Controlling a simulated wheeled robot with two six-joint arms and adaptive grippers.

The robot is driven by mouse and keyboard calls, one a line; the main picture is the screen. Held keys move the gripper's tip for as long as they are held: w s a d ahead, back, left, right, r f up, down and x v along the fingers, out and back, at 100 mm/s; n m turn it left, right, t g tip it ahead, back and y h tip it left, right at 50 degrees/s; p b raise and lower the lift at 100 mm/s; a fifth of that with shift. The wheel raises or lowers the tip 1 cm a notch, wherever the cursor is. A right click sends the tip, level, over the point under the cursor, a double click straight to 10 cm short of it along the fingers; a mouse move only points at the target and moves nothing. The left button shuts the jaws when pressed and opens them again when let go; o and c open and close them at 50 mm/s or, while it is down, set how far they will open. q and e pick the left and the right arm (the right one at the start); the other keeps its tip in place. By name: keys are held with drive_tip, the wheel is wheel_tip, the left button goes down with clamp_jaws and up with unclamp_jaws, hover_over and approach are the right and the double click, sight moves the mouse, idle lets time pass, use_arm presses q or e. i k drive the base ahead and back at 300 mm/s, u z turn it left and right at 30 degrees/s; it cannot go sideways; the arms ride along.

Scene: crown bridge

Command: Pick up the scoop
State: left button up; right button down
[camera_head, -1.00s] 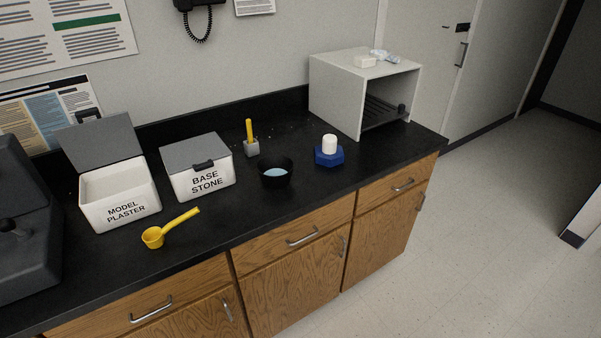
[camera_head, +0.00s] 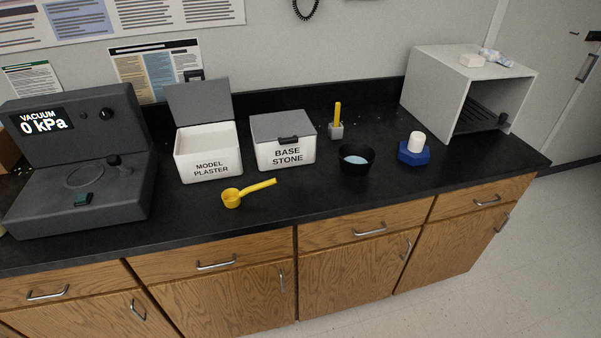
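The yellow scoop (camera_head: 233,198) lies on the black countertop, in front of the two labelled boxes. Its round bowl is at the left and its handle points right and slightly back. Neither of my grippers shows in the head view, and nothing touches the scoop apart from the counter.
An open MODEL PLASTER box (camera_head: 209,168) and a closed BASE STONE box (camera_head: 286,155) stand behind the scoop. A vacuum machine (camera_head: 70,190) is at left. A black bowl (camera_head: 356,168), blue base (camera_head: 413,157) and grey cabinet (camera_head: 432,93) are at right. The counter's front strip is clear.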

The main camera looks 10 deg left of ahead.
sight(231, 198)
drive_tip(key=z, duration=1.25)
drive_tip(key=i, duration=2.3)
drive_tip(key=u, duration=3.45)
